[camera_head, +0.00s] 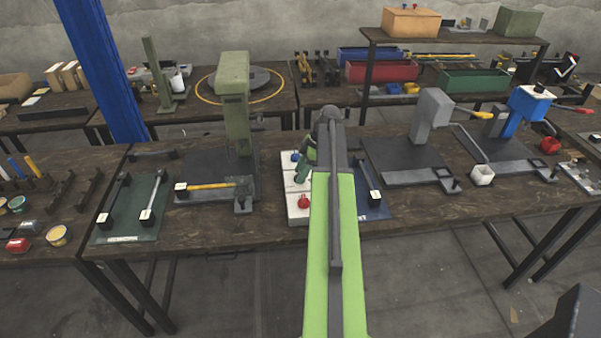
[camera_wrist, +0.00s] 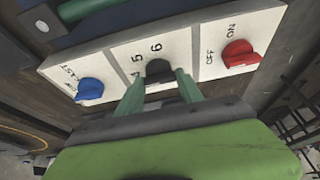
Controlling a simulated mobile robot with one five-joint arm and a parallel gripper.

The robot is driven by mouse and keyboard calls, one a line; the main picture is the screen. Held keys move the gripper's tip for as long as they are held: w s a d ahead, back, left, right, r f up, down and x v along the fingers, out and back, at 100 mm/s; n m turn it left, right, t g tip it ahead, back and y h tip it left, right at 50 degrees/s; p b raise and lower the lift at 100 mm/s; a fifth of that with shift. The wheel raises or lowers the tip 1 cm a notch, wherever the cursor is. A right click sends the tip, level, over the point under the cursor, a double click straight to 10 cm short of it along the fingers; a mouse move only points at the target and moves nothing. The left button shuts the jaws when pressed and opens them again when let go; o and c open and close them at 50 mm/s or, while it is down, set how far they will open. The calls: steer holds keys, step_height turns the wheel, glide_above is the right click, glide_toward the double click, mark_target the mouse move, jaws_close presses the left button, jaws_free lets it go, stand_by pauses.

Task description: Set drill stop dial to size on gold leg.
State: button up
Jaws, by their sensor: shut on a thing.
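A white control panel (camera_wrist: 112,62) fills the upper wrist view. Its black dial (camera_wrist: 159,68) is in the middle section, beside the printed numbers 4, 5 and 6. My gripper (camera_wrist: 160,80) has its two green fingers shut on the dial, one on each side. The fingers hide part of the dial, and I cannot read which number it points to. In the head view my gripper (camera_head: 305,167) is at the panel (camera_head: 294,188), and my arm hides the panel's right side. A yellow-gold bar (camera_head: 210,186) lies on a dark plate to the left, a white tag at its left end; the tag is unreadable.
A blue knob (camera_wrist: 89,89) and a red knob (camera_wrist: 240,53) marked OFF and ON flank the dial closely. A tall green press (camera_head: 235,105) stands left of the panel. A grey press (camera_head: 429,115) and a blue press (camera_head: 527,108) stand to the right.

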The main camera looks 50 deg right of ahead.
steer(key=m, duration=0.2)
steer(key=m+t+h, duration=0.1)
steer(key=m, duration=0.1)
steer(key=shift+s+a+m, duration=0.1)
steer(key=shift+a+m, duration=0.05)
steer(key=shift+m, duration=0.25)
steer(key=m+h, duration=0.1)
steer(key=m, duration=0.1)
steer(key=m+h, duration=0.1)
steer(key=m, duration=0.2)
steer(key=shift+a+t+h, duration=0.1)
steer(key=shift+t+h, duration=0.2)
steer(key=shift+t, duration=0.1)
steer(key=m+h, duration=0.1)
steer(key=m, duration=0.4)
steer(key=shift+a+h, duration=0.15)
steer(key=shift+h, duration=0.25)
steer(key=m, duration=0.2)
steer(key=m+g+h, duration=0.1)
steer(key=m, duration=0.1)
steer(key=shift+m+g, duration=0.3)
steer(key=shift+m, duration=0.1)
steer(key=o, duration=1.4)
